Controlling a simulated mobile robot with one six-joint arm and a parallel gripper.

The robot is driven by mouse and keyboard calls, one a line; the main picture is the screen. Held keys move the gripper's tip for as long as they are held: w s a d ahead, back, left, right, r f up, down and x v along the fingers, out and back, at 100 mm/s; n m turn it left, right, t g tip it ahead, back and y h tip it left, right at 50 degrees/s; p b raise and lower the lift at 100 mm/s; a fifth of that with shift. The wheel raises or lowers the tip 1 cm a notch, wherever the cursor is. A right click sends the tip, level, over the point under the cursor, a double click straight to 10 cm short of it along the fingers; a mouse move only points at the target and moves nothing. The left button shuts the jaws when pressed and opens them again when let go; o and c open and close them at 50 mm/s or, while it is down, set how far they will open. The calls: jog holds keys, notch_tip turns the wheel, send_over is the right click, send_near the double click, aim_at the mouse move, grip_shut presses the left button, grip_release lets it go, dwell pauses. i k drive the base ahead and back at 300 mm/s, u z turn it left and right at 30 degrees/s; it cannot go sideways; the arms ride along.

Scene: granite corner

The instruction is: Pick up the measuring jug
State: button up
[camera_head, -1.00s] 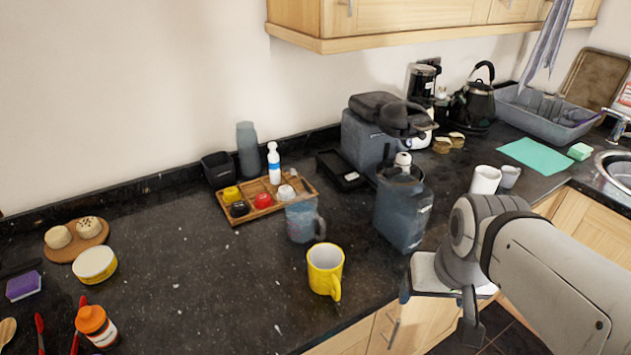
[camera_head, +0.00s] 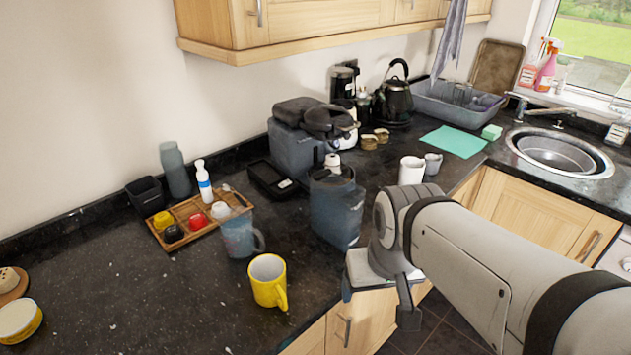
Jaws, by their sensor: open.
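The measuring jug (camera_head: 239,236) is a translucent blue-grey jug with its handle on the right. It stands upright on the dark granite worktop, touching or very near the front right end of a wooden tray. My gripper (camera_head: 377,300) is open, out past the worktop's front edge, to the right of the jug and well apart from it. No object shows between its fingers.
A yellow mug (camera_head: 267,283) stands just in front of the jug. A dark blue-grey container (camera_head: 335,212) stands between the jug and my arm. The wooden tray (camera_head: 158,236) holds small coloured pots and a white bottle.

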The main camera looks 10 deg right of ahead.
aim_at(238, 231)
jog(key=u, duration=1.05)
jog(key=k, duration=0.75)
jog(key=z, duration=0.25)
jog(key=i, duration=0.95)
jog(key=u, duration=0.05)
